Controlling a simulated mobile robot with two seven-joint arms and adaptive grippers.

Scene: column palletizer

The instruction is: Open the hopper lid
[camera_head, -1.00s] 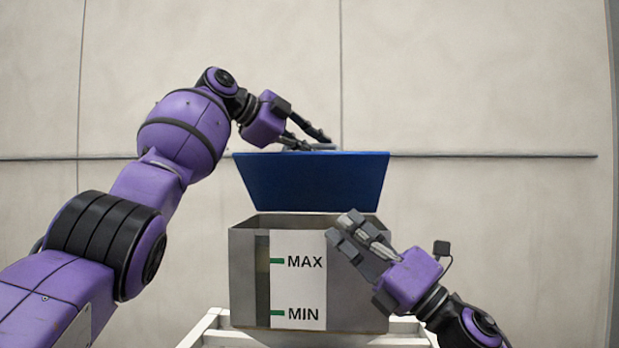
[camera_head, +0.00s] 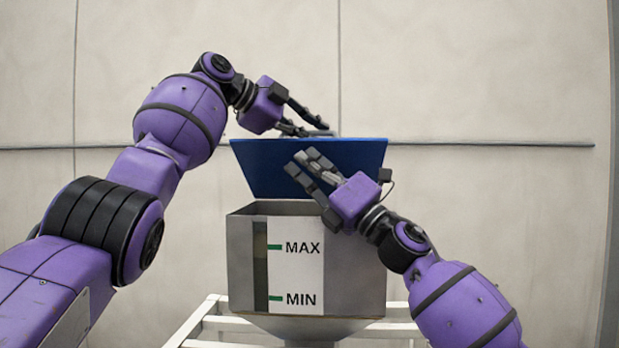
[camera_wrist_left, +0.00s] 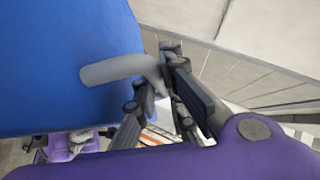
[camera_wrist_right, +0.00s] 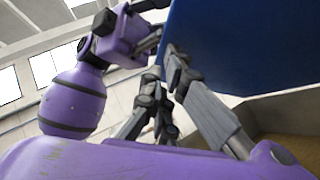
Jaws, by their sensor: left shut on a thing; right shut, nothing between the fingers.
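The blue hopper lid (camera_head: 262,170) stands raised and steeply tilted at the back of the grey hopper (camera_head: 355,275). My left gripper (camera_head: 322,130) is at the lid's top edge. In the left wrist view, my left gripper (camera_wrist_left: 165,75) is shut on the lid's grey curved handle (camera_wrist_left: 115,70). My right gripper (camera_head: 302,166) is shut and empty, in front of the lid and above the hopper's opening, overlapping the lid's right half in the head view. The right wrist view shows the lid (camera_wrist_right: 235,45) close by its fingers (camera_wrist_right: 163,75); I cannot tell whether they touch.
The hopper's front has a label (camera_head: 297,270) marked MAX and MIN and a level window (camera_head: 260,270). A white frame (camera_head: 210,325) stands beneath it. A pale wall (camera_head: 470,70) with a horizontal rail (camera_head: 500,144) lies behind. The right side is clear beyond my right arm.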

